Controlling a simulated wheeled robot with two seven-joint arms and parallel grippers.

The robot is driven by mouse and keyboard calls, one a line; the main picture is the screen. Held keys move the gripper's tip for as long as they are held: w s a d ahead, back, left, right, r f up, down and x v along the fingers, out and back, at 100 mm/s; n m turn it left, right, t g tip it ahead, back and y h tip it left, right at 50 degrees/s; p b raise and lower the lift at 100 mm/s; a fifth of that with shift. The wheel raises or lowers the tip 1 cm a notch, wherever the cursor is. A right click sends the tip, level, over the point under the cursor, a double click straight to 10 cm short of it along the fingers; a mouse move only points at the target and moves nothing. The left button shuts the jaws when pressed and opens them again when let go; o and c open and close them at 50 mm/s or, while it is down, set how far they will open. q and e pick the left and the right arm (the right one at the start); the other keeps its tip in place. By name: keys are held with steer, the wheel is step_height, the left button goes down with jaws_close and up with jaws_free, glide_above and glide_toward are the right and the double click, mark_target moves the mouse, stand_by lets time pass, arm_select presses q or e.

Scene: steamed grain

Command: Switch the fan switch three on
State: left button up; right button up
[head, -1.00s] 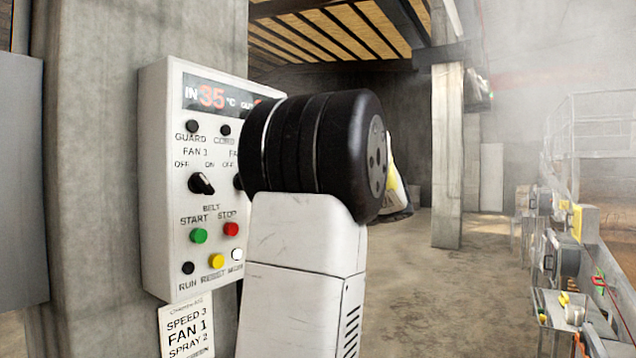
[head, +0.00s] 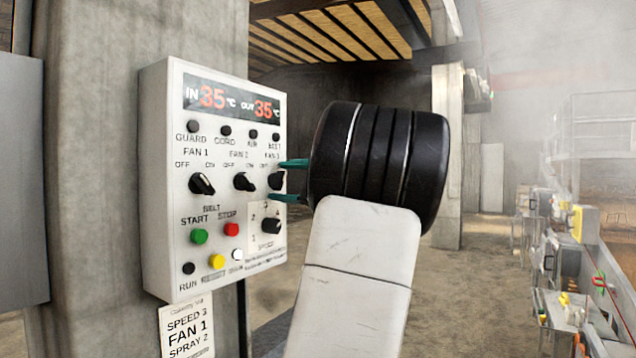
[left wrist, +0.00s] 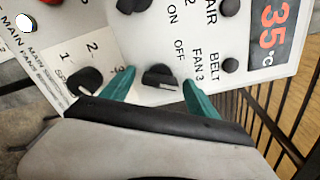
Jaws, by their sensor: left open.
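The fan 3 switch is a black rotary knob (head: 276,181) at the right edge of the white control panel (head: 160,230). It also shows in the left wrist view (left wrist: 158,76), close to its OFF label, with a pale mark on it. I cannot tell for sure its setting. My left gripper (head: 279,180) is open, its teal fingers pointing at the panel. In the head view one finger is above the knob and one below. In the left wrist view the fingers lie on either side of the knob; contact is not clear. My right gripper is not in view.
The fan 1 knob (head: 202,184) and fan 2 knob (head: 244,181) are to the left on the panel. The speed knob (head: 271,226) is just below the fingers. Green (head: 200,236) and red (head: 231,229) belt buttons are lower left. A concrete pillar (head: 95,120) stands behind the panel.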

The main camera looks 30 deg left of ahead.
arm_select(q)
steer(key=c, duration=1.4)
steer(key=shift+o, duration=0.2)
steer(key=shift+m, duration=1.4)
steer(key=o, duration=1.4)
steer(key=shift+c, duration=0.2)
steer(key=d, duration=0.7)
steer(key=shift+s+d, duration=0.3)
steer(key=shift+d, duration=0.1)
